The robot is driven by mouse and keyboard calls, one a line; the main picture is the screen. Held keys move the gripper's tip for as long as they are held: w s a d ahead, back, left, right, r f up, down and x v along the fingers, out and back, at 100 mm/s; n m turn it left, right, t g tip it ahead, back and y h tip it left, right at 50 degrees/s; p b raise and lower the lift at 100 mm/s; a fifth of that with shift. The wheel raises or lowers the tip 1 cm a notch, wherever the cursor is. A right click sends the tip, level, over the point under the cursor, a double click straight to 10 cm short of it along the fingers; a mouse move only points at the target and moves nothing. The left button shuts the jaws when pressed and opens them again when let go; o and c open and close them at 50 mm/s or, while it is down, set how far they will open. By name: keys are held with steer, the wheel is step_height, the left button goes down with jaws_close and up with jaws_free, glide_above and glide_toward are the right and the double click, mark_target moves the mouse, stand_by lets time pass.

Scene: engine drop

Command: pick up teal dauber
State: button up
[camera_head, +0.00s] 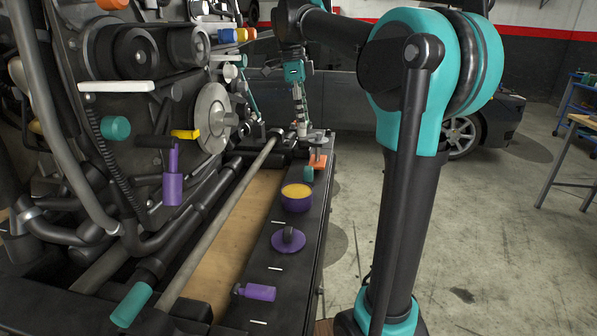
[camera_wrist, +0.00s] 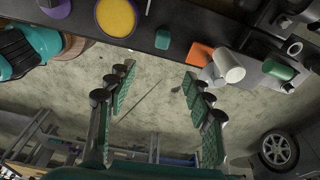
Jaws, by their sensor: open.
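A small teal cylinder (camera_head: 308,173), which may be the teal dauber, stands on the dark ledge beside an orange block. It also shows in the wrist view (camera_wrist: 163,40), near the top and left of the orange block. Another teal-green cylinder (camera_wrist: 278,69) lies on a grey part at the right of the wrist view. I cannot tell for certain which is the dauber. My gripper (camera_head: 301,128) is over the far end of the ledge. In the wrist view my gripper (camera_wrist: 157,76) has its fingers wide apart, with nothing between them but floor behind.
The orange block (camera_head: 318,160) and a white cylinder (camera_wrist: 229,65) are close by. The yellow-topped purple tub (camera_head: 297,198), a purple disc with a knob (camera_head: 288,239) and a purple bottle-like piece (camera_head: 256,292) line the ledge. The engine (camera_head: 150,120) crowds the left.

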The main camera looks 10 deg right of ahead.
glide_toward(308, 167)
steer(key=f, duration=0.3)
steer(key=d+f, duration=0.1)
steer(key=f, duration=0.1)
steer(key=shift+s+d, duration=0.1)
steer(key=shift+s, duration=0.2)
steer(key=shift+d+f, duration=0.1)
steer(key=shift+f, duration=1.2)
steer(key=shift+d+f, duration=0.15)
steer(key=shift+f, duration=1.15)
steer(key=shift+c, duration=0.5)
jaws_close()
steer(key=shift+r, duration=0.1)
step_height(308, 167, up, 20)
